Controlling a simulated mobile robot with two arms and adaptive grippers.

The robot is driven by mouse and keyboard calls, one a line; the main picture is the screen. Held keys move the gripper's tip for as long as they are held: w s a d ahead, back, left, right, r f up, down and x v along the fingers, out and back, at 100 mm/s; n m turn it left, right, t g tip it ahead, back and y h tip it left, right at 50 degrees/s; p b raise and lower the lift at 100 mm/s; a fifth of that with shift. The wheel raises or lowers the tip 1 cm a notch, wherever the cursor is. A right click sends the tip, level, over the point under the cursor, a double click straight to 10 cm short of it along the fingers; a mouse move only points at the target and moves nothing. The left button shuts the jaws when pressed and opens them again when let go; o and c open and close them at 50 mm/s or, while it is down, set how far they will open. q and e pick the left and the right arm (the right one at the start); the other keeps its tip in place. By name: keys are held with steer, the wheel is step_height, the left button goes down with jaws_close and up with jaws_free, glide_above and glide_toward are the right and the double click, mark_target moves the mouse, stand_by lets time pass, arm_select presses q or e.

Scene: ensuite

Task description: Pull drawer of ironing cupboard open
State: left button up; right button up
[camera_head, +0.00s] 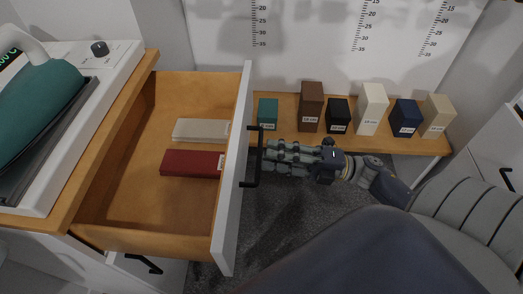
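The drawer (150,205) of the ironing cupboard (62,215) stands pulled out, with its wooden inside and white front (233,185) in view. A black bar handle (247,184) sits on the outer face of the front. My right gripper (264,157) reaches in from the right, with its fingertips at the handle. I cannot tell whether the fingers are closed around the handle or only beside it. My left gripper is not in view.
A pale block (200,130) and a red block (190,163) lie in the drawer. A teal iron (40,95) is on the cupboard top. Several labelled blocks stand on a wooden shelf (290,101) at the back. A second black handle (140,263) is below the drawer.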

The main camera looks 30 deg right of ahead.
steer(key=v, duration=0.7)
steer(key=shift+s+d, duration=0.2)
steer(key=shift+d, duration=0.1)
steer(key=shift+f, duration=0.1)
